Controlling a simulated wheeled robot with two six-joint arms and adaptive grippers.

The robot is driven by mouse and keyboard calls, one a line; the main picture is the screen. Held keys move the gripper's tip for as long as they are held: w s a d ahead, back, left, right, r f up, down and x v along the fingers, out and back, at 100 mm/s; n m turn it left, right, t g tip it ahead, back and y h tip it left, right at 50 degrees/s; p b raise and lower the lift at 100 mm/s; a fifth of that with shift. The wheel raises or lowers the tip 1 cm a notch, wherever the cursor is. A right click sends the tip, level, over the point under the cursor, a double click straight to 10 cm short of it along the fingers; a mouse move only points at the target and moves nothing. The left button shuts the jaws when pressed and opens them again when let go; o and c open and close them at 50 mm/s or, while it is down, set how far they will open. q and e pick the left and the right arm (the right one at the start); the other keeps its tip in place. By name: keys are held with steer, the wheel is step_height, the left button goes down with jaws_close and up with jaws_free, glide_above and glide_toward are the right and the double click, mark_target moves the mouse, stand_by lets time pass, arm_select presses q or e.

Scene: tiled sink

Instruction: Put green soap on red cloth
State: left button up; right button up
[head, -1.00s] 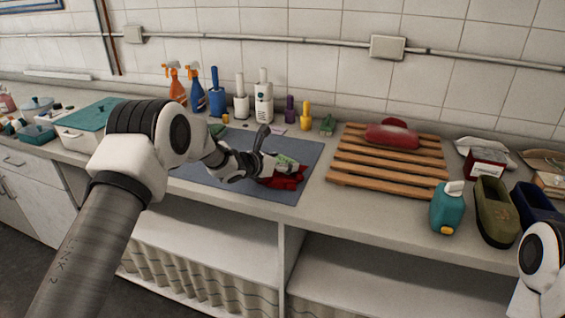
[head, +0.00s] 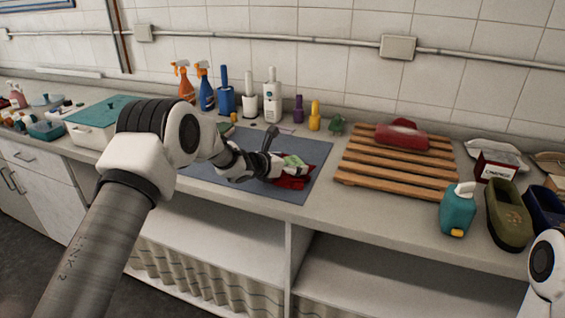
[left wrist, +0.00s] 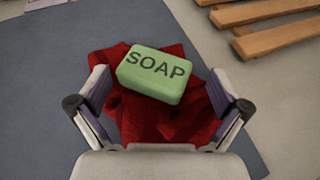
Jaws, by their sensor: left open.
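The green soap (left wrist: 154,74) is a block lettered SOAP. In the left wrist view it lies on the crumpled red cloth (left wrist: 150,115), toward the cloth's far edge. The soap (head: 294,162) and the cloth (head: 292,183) also show in the head view, on the blue-grey mat (head: 300,148). My left gripper (left wrist: 158,92) is open, its fingers apart on either side of the cloth and the near side of the soap, with nothing clamped between them. In the head view my left gripper (head: 277,165) partly hides the cloth. My right gripper is out of view.
A wooden slatted rack (head: 395,165) with a red item (head: 402,136) stands right of the mat. A teal jug (head: 458,210) stands near the counter's front edge. Bare counter (head: 330,205) lies right of the cloth.

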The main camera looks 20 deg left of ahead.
arm_select(q)
steer(key=shift+r+p, duration=0.7)
steer(key=shift+r, duration=0.1)
steer(key=shift+s+a+f+b, duration=0.1)
steer(key=shift+s+a+b, duration=0.25)
steer(key=shift+s+b, duration=0.25)
steer(key=b+v, duration=0.2)
steer(key=v, duration=0.8)
steer(key=shift+s+r, duration=0.25)
steer(key=shift+r, duration=0.05)
steer(key=shift+a+f, duration=0.1)
